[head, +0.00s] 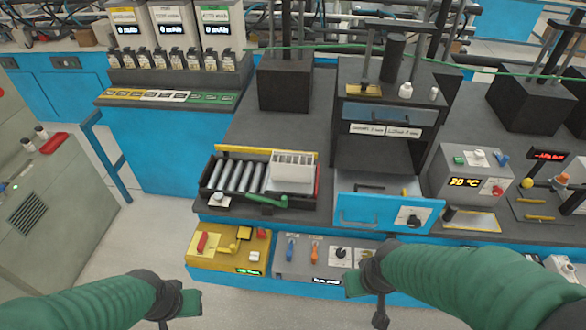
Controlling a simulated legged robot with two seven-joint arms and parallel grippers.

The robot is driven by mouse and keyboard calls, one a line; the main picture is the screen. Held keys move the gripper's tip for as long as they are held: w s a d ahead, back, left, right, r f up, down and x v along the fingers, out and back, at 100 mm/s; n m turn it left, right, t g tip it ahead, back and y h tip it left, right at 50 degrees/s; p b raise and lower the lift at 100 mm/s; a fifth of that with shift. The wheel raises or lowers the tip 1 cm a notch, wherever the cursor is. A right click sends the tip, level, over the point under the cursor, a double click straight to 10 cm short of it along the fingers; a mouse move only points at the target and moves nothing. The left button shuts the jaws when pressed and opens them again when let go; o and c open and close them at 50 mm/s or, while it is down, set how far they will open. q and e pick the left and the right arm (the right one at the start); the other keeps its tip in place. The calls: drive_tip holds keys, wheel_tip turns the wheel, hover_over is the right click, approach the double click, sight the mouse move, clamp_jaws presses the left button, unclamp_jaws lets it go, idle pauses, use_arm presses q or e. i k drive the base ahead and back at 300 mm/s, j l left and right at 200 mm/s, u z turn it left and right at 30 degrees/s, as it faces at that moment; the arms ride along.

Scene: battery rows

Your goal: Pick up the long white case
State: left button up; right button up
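A white case (292,168) with a slotted top sits at the right end of a roller tray (212,200) on the dark bench top. It lies over the right part of the rollers, and its underside is hidden. My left gripper (178,301) is low in the head view, in front of the bench and well apart from the case. My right gripper (368,290) is also low, in front of the bench's lower panels, to the right of and nearer than the case. Both grippers look empty, but their finger gaps are not clear.
A green handle (267,200) lies at the tray's front edge. Right of the case is a dark cabinet with an open blue drawer (365,217). Yellow (210,262) and grey (300,265) control panels are below. A temperature unit (470,185) stands farther right.

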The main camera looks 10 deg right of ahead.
sight(284, 166)
drive_tip(key=i+u, duration=0.2)
drive_tip(key=i, duration=0.4)
drive_tip(key=i+l+u, duration=0.15)
drive_tip(key=i, duration=0.5)
